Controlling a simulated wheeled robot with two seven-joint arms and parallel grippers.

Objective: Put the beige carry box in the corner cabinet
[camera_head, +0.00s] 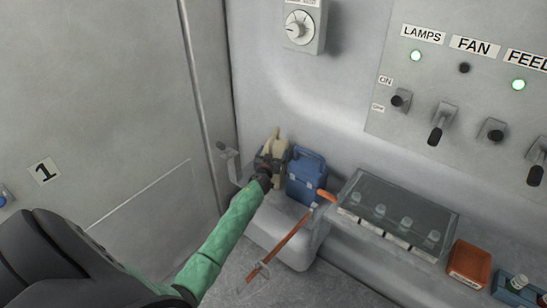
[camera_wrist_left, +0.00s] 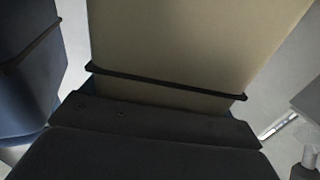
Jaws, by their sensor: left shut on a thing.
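The beige carry box (camera_head: 279,151) stands in the corner at the back of the ledge, beside a blue carry box (camera_head: 306,178). My left gripper (camera_head: 266,169) is shut on the beige box and covers part of its front. In the left wrist view the beige box (camera_wrist_left: 190,45) fills the middle, with a dark strap or edge across it. The blue box (camera_wrist_left: 28,70) is at the left there, close beside it. The fingertips are hidden. I cannot tell whether the beige box touches the ledge. The corner cabinet cannot be clearly identified. My right gripper is not in view.
A grey panel (camera_head: 150,195) marked 1 stands at the left, with a metal bracket (camera_head: 229,160) near the corner. An orange-handled rod (camera_head: 285,243) leans at the ledge. A clear-lidded case (camera_head: 398,212) and an orange bin (camera_head: 469,264) lie to the right.

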